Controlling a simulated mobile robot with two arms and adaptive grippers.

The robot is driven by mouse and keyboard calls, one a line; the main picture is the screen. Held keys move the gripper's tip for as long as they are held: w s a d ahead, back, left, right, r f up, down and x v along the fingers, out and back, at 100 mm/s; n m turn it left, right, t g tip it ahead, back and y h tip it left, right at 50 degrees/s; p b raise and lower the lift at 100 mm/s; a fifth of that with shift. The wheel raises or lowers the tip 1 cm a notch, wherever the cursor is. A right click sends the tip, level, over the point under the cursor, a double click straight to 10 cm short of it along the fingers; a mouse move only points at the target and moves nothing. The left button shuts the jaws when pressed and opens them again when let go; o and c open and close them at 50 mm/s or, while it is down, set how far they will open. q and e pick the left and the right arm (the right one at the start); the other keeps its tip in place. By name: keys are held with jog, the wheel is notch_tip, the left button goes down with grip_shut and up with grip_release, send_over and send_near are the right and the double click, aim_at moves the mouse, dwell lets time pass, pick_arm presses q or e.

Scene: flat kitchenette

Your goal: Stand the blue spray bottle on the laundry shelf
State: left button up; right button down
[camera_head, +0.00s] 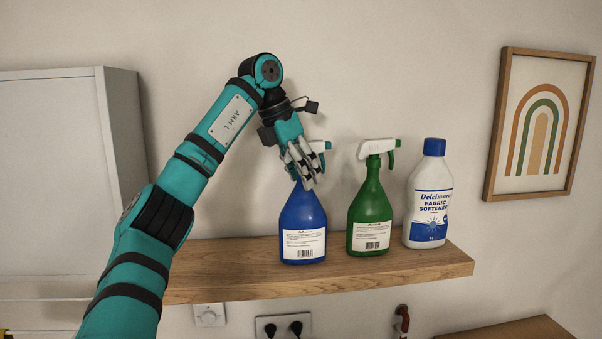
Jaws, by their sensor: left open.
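The blue spray bottle (303,222) stands upright on the wooden laundry shelf (225,270), with its white label facing me. My left gripper (306,178) is open at the bottle's neck and spray head, with its fingers pointing down. The fingers cover much of the white head, and its teal trigger shows just to their right. Whether the fingers touch the bottle cannot be told. My right gripper is not in view.
A green spray bottle (369,212) and a white fabric softener bottle with a blue cap (428,200) stand to the right on the shelf. A grey cabinet (65,170) is at left. A framed rainbow picture (540,125) hangs at right. The shelf's left part is bare.

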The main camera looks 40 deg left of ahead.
pick_arm(q)
jog(key=shift+r, duration=0.1)
jog(key=v, duration=1.2)
